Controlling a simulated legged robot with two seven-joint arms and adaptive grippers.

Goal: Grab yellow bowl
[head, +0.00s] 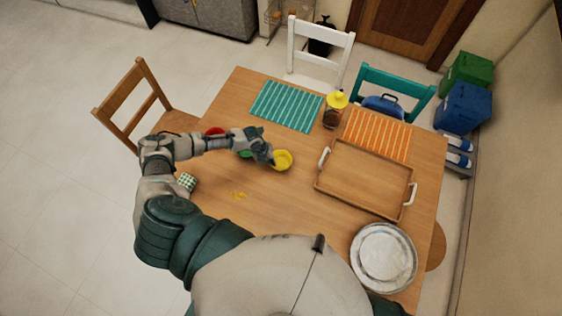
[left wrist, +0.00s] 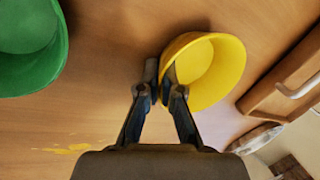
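The yellow bowl (head: 284,160) is near the middle of the wooden table, just right of my left gripper (head: 270,160). In the left wrist view the yellow bowl (left wrist: 225,75) shows its open inside. My left gripper (left wrist: 160,75) has its fingers close together at the bowl's left rim, one outside the wall and one inside, and looks shut on it. I cannot tell whether the bowl is lifted. My right gripper is not in view.
A green bowl (left wrist: 30,50) is left of the gripper. A red item (head: 214,131) is partly behind my left arm. A wooden tray (head: 365,181) with white handles is right of the yellow bowl. A yellow-lidded jar (head: 335,110) stands behind. Silver plates (head: 384,257) are front right.

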